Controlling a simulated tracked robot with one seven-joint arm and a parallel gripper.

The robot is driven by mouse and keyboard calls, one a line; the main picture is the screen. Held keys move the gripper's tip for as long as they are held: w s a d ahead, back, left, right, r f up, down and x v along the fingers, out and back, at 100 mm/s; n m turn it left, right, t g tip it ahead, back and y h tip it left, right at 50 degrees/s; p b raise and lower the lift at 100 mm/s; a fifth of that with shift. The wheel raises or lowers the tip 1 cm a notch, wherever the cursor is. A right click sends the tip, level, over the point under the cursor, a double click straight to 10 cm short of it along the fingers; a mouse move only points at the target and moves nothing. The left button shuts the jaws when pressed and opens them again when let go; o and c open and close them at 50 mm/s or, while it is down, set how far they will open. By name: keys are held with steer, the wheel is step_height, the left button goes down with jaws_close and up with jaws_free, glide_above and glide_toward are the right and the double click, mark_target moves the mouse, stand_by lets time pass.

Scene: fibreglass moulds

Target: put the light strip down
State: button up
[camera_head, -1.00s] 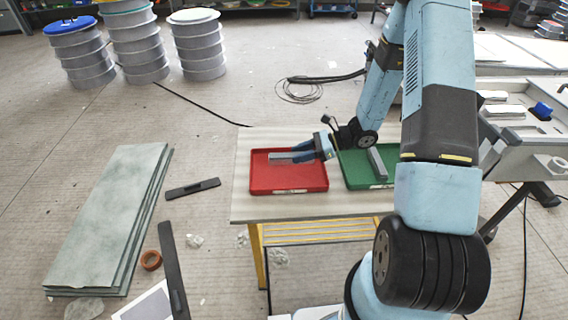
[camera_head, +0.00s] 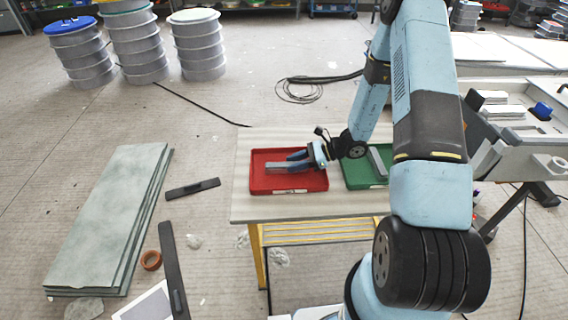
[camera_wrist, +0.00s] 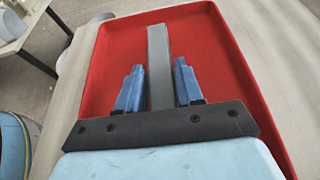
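The light strip (camera_wrist: 158,42), a plain grey bar, lies lengthwise in the red tray (camera_wrist: 215,35) in the wrist view. My gripper (camera_wrist: 159,68) has its two blue fingers apart, one on each side of the strip, with a narrow gap at each. In the head view my gripper (camera_head: 280,161) is low over the red tray (camera_head: 290,187), its fingers spread and pointing left. The strip is hard to tell from the fingers there.
A green tray (camera_head: 357,180) stands right of the red one on the pale table (camera_head: 243,203), with a grey bar (camera_head: 379,160) in it. Grey boards (camera_head: 110,210) lie on the floor at left. A bench (camera_head: 535,135) stands at right.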

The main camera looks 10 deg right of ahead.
steer(key=o, duration=0.4)
